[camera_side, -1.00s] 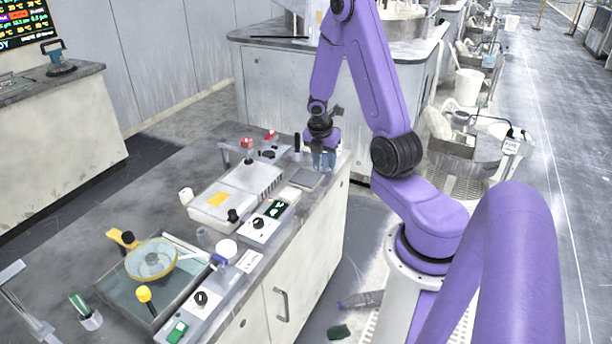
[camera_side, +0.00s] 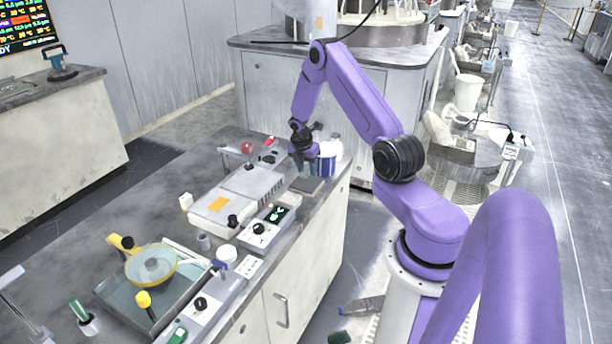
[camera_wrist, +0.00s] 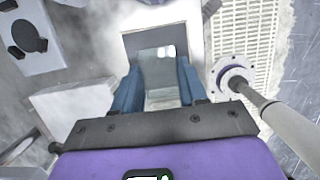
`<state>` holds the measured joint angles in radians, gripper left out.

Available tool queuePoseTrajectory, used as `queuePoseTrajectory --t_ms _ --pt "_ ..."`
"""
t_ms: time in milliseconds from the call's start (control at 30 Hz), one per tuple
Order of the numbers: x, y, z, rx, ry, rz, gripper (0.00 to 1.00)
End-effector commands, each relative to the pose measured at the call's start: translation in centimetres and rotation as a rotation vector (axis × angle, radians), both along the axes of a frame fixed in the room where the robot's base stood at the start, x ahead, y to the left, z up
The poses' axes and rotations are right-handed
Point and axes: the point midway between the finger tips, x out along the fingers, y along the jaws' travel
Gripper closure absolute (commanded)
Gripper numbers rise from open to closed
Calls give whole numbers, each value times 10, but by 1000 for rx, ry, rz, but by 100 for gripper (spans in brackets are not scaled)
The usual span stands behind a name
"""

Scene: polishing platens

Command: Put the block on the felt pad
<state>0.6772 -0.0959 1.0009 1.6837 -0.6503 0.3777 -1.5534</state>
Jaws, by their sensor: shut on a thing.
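My gripper (camera_side: 304,168) hangs just above the felt pad (camera_side: 308,186), a flat dark grey square near the bench's right edge in the side view. In the wrist view its two blue fingers (camera_wrist: 160,88) are shut on the block (camera_wrist: 160,72), a pale grey-green, shiny piece. The dark pad (camera_wrist: 133,40) shows behind and around the block's far end. From these views I cannot tell whether the block touches the pad. In the side view the block is too small and too covered by the fingers to make out clearly.
A white and blue container (camera_side: 325,162) stands close to the right of my gripper. A pale box-shaped machine (camera_side: 235,198) and a control box with a green display (camera_side: 270,224) lie left of the pad. A tray with a yellow-rimmed disc (camera_side: 152,264) is at the front left.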

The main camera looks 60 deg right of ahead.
Motion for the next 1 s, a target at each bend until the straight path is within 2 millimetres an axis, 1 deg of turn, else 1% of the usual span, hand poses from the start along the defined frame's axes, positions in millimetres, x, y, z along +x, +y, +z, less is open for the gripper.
queuePoseTrajectory --t_ms 133,200,333,433,667,800,833,867,900,1000 --pt "5 -4 -9 0 1 -1 91" --pt "4 -4 -20 1 2 1 91" --pt "5 -4 -34 0 1 0 91" --pt "5 -4 -38 0 0 0 91" --pt "5 -4 -37 0 -1 0 91" --pt "5 -4 -41 0 0 0 91" --pt "5 -4 -40 0 0 0 48" --pt "5 -4 -40 0 -1 0 39" --pt "5 -4 -40 0 0 0 33" --pt "5 -4 -40 0 0 0 33"
